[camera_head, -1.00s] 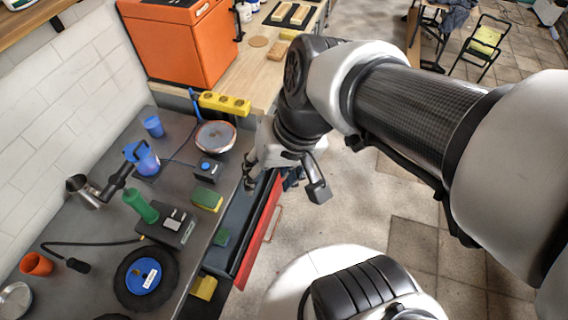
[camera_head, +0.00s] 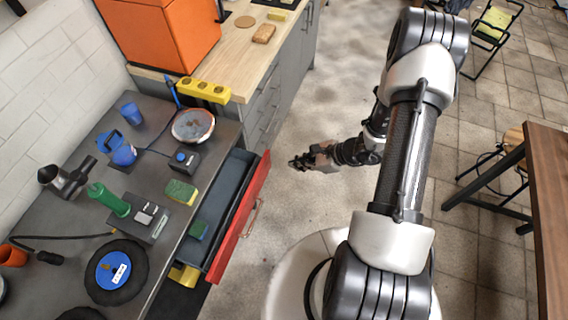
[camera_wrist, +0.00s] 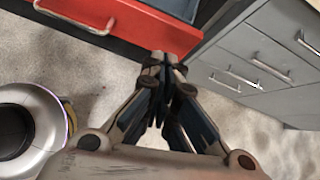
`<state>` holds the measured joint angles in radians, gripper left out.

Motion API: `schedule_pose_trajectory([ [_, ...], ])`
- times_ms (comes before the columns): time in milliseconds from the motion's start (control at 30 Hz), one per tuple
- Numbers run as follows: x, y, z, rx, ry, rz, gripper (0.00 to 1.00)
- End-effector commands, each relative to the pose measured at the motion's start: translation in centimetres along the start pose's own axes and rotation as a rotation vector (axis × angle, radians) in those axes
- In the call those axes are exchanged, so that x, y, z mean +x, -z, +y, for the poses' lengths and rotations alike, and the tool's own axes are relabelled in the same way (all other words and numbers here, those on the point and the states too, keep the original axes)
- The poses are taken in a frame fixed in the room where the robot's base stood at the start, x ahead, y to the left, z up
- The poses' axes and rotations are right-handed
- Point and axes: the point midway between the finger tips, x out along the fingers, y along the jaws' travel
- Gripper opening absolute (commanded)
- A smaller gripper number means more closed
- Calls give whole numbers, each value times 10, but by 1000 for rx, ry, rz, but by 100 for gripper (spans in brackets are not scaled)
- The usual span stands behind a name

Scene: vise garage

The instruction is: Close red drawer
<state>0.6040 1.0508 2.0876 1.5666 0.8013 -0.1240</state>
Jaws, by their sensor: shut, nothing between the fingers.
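The red drawer (camera_head: 242,222) is pulled out from under the dark workbench, its red front facing right with a metal handle (camera_head: 252,217). Its grey inside shows, with a green block (camera_head: 198,230) in it. My gripper (camera_head: 296,163) is to the right of the drawer's far end, apart from it, over the floor. In the wrist view, the red drawer front (camera_wrist: 130,22) lies at the top with its handle (camera_wrist: 75,18) at upper left. My gripper (camera_wrist: 160,62) has its fingers together, with nothing between them, near the right end of the red front.
Grey cabinets with handles (camera_head: 272,105) stand beyond the drawer under a wooden counter. Open floor lies right of the drawer; a brown table (camera_head: 550,190) stands at far right.

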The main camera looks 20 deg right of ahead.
Motion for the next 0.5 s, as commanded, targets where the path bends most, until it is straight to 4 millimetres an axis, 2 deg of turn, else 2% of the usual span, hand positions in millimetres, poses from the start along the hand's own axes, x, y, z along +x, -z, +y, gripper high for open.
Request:
schedule_pose_trajectory([
  [33, 9, 18, 5, 62, 11, 4, 0],
  [100, 16, 33, 9, 119, 26, 11, 0],
  [200, 22, 45, 12, 162, 39, 17, 0],
  [367, 35, 48, 12, 172, 41, 19, 0],
  [500, 60, 49, 12, 170, 38, 19, 0],
])
